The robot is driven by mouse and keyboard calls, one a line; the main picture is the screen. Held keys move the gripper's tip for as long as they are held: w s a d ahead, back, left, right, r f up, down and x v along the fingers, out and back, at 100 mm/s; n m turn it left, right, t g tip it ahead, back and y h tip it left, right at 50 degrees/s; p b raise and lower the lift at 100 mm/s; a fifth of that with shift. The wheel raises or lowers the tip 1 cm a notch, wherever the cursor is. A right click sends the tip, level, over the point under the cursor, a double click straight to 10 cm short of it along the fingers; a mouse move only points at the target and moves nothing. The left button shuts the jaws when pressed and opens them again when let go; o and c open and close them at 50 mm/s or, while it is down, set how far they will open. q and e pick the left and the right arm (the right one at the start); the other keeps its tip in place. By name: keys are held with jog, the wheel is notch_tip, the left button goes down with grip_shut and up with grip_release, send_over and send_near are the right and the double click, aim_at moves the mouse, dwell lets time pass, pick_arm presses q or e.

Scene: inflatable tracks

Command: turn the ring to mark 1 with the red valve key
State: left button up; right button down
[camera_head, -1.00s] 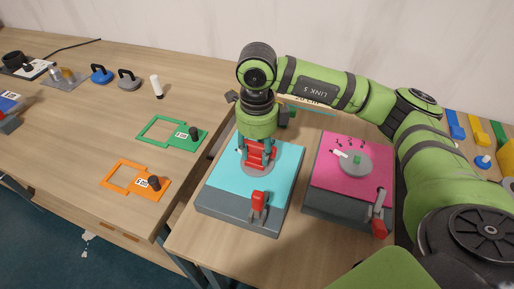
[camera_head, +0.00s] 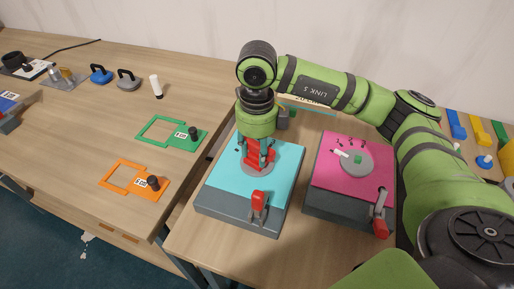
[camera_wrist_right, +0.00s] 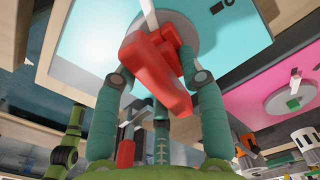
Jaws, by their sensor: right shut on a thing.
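My right gripper (camera_head: 258,152) is shut on the red valve key (camera_head: 257,158) and points down over the cyan-topped box (camera_head: 225,170). The key stands at the grey round ring (camera_head: 268,168) on that top. In the right wrist view the red key (camera_wrist_right: 160,70) lies between the green fingers, in front of the grey ring (camera_wrist_right: 195,35) with a white pointer. Whether the key is fully seated is hidden by the fingers. The cyan box's marks are mostly covered by my gripper. My left gripper is not in view.
A pink-topped box (camera_head: 325,180) with a grey dial (camera_head: 357,162) stands to the right. A red lever (camera_head: 259,201) is at the cyan box's front and another (camera_head: 380,213) at the pink box's. Green (camera_head: 150,130) and orange (camera_head: 117,172) frames lie on the left table.

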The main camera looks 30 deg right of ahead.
jog(key=shift+s+f+m, duration=0.1)
jog(key=shift+f+m, duration=0.05)
jog(key=shift+m, duration=0.35)
jog(key=shift+m, duration=1)
jog(key=shift+n+b, duration=0.3)
jog(key=shift+b, duration=0.25)
jog(key=shift+r, duration=0.2)
